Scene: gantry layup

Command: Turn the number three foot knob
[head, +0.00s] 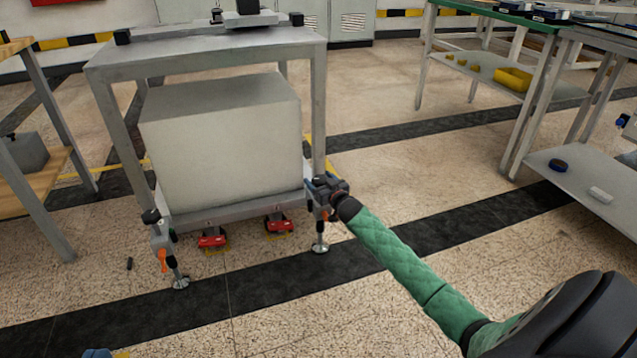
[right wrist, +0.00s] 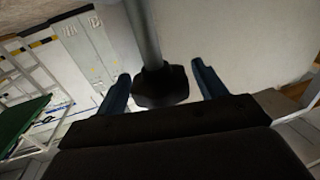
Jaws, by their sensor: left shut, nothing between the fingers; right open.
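A grey gantry table (head: 205,52) stands on legs with levelling feet. At its front right leg, my right gripper (head: 318,190) is at the foot assembly and covers most of the knob there. In the right wrist view a dark faceted knob (right wrist: 160,88) on a grey rod sits between the two blue fingers of my right gripper (right wrist: 162,85), which are open with gaps on both sides. Another dark knob (head: 151,216) is on the front left leg. No knob number is readable. My left gripper (head: 97,353) barely shows at the bottom edge, shut and empty.
A large grey block (head: 220,145) fills the space under the gantry top. Red-and-black casters or clamps (head: 212,241) sit below its front. An orange handle (head: 162,260) hangs by the left leg.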

